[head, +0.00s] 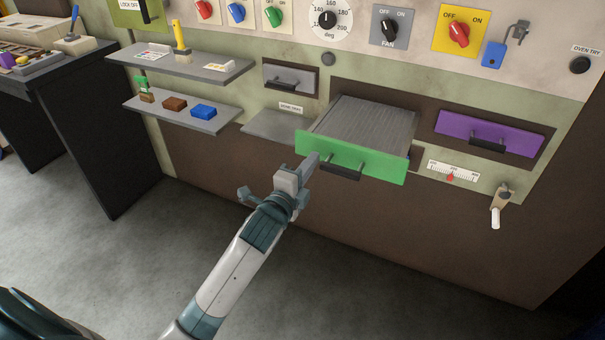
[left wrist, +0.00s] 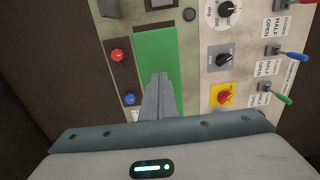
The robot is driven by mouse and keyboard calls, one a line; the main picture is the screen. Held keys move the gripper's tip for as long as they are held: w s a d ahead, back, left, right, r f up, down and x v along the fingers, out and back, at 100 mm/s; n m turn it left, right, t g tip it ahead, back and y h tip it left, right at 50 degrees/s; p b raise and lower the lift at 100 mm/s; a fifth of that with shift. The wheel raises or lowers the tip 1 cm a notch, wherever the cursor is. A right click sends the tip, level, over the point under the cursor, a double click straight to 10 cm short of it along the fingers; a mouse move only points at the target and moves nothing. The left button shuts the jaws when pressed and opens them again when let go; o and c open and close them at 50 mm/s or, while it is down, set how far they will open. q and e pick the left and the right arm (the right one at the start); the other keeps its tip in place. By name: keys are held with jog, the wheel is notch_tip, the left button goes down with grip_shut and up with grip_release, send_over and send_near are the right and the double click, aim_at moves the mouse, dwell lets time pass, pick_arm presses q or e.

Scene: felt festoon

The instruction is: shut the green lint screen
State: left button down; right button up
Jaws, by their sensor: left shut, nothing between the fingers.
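The green lint screen (head: 388,166) is a drawer with a bright green front, a dark bar handle and a ribbed grey top. In the head view it stands well out of its dark slot in the machine front. My left gripper (head: 313,161) is shut and empty, its tips at the left part of the green front, left of the handle. I cannot tell whether they touch it. In the left wrist view the shut fingers (left wrist: 158,82) point up over a green panel (left wrist: 157,48). My right gripper is not in view.
A purple-fronted drawer (head: 515,137) sits right of the screen, and a small grey drawer (head: 291,75) to its upper left. Grey shelves (head: 222,119) with small blocks jut out at left. A white-handled crank (head: 496,215) sticks out at right. The floor in front is clear.

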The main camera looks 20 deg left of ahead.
pick_arm(q)
jog(key=shift+w, duration=1)
